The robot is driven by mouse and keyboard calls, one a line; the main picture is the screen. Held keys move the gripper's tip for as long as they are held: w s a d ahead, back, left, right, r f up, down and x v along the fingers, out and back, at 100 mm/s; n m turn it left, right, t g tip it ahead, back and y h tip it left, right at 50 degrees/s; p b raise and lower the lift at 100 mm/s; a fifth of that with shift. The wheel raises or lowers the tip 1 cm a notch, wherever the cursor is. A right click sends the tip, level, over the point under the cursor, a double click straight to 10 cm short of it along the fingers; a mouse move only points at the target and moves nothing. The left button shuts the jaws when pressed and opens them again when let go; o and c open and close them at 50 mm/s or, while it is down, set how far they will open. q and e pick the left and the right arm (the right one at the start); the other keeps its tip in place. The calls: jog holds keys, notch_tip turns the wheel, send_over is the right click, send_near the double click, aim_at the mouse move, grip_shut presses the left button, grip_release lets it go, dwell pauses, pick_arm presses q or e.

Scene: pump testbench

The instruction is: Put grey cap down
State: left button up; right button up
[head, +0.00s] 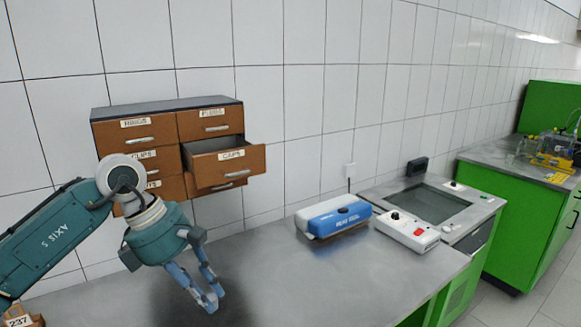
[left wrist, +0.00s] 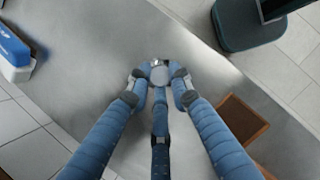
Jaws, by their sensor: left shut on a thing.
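The grey cap (left wrist: 159,74) shows in the left wrist view as a small light grey round piece between my fingertips. My left gripper (head: 212,301) is over the front part of the grey worktop (head: 290,275) in the head view, fingers pointing down. It also shows in the left wrist view (left wrist: 160,79), its blue fingers closed around the cap. In the head view the cap cannot be made out. I cannot tell whether the cap touches the worktop. My right gripper is in neither view.
A drawer cabinet (head: 165,103) stands against the tiled wall, its CAPS drawer (head: 230,166) pulled open. A blue and white sealer (head: 335,217) and a white switch box (head: 407,230) stand to the right. The worktop between gripper and sealer is clear.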

pick_arm(q)
jog(key=s+a+f+m+g+y, duration=0.1)
jog(key=s+f+m, duration=0.3)
jog(key=s+m, duration=0.4)
jog(key=s+a+f+m+g+y, duration=0.1)
jog(key=s+f+m+g+y, duration=0.2)
jog(key=s+m, duration=0.5)
notch_tip(320, 180, down, 2)
jog(key=m+g, duration=0.1)
jog(key=m, duration=0.3)
jog(key=shift+f+y+b, duration=0.2)
jog(key=shift+y+b, duration=0.1)
jog(key=shift+b, duration=0.05)
jog(key=shift+s, duration=0.1)
